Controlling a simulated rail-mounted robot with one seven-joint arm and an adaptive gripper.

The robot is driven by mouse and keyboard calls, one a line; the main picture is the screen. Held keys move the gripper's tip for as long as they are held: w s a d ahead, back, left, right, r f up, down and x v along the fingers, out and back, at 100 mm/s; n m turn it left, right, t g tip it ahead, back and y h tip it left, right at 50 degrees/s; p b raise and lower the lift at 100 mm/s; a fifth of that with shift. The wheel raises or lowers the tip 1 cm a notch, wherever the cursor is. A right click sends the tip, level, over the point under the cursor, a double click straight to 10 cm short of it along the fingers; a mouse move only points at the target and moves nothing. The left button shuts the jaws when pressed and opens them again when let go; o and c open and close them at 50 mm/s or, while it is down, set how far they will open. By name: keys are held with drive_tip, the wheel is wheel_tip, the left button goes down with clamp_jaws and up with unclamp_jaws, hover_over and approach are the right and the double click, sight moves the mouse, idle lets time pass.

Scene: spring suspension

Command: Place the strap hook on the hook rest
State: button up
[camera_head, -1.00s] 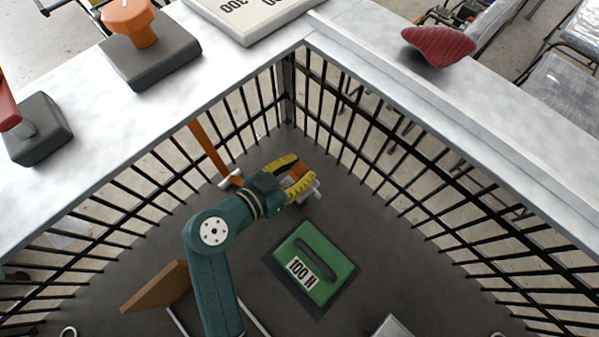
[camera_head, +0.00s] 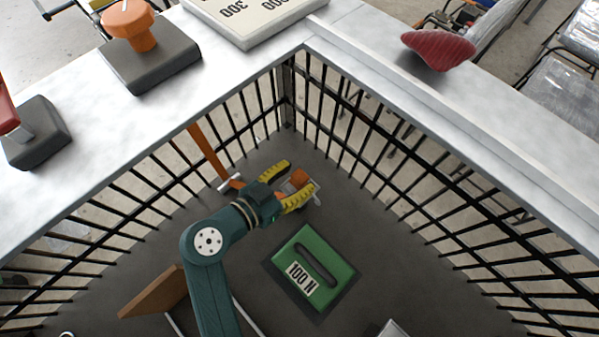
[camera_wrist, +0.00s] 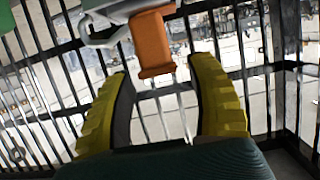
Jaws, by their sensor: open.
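My gripper (camera_head: 302,175) is open, with yellow fingers spread on either side of an orange piece (camera_head: 299,179) that has grey metal beside it. In the wrist view, this orange end (camera_wrist: 152,42) lies between and just beyond the fingertips, apart from both. A grey metal fitting (camera_wrist: 104,22) adjoins it at upper left. I cannot clearly tell the strap hook from the hook rest in this cluster. An orange strap (camera_head: 207,152) slants down from the railing to a silver bar (camera_head: 230,182) left of my gripper; its further run is hidden.
A green 100 N block (camera_head: 335,257) lies on the dark floor in front of my gripper. Black bar railings (camera_head: 400,150) meet in a corner behind it. A brown board (camera_head: 153,291) stands at lower left. White ledges with knobs (camera_head: 130,22) run above.

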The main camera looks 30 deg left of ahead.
drive_tip(key=p+v, duration=0.1)
drive_tip(key=v, duration=0.9)
drive_tip(key=shift+s+r+p, duration=0.2)
drive_tip(key=shift+s+p, duration=0.15)
